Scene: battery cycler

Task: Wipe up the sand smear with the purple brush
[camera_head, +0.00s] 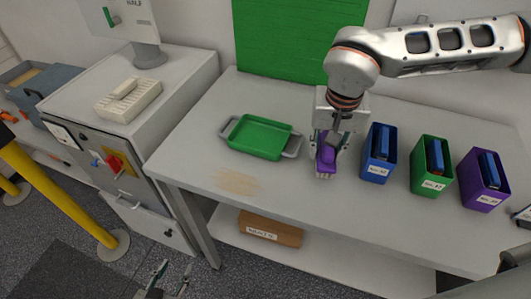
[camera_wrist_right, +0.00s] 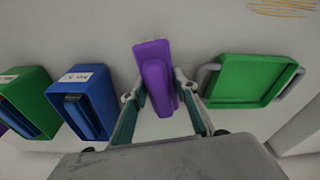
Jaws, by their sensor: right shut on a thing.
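The sand smear (camera_head: 237,184) is a thin tan patch on the table's left front part, in front of the green tray. It also shows at the top right of the right wrist view (camera_wrist_right: 283,8). My right gripper (camera_head: 328,143) is shut on the purple brush (camera_head: 326,160), right of the smear and apart from it. The bristles point down toward the table; I cannot tell if they touch it. In the right wrist view the brush's purple body (camera_wrist_right: 157,80) sits between the fingers. My left gripper (camera_head: 172,275) is open and empty, low in front of the table.
A green tray with grey handles (camera_head: 258,138) lies behind the smear. Blue (camera_head: 376,170), green (camera_head: 425,182) and purple (camera_head: 478,196) bins stand right of the brush. A cardboard box (camera_head: 270,229) is on the lower shelf. The tabletop between smear and brush is clear.

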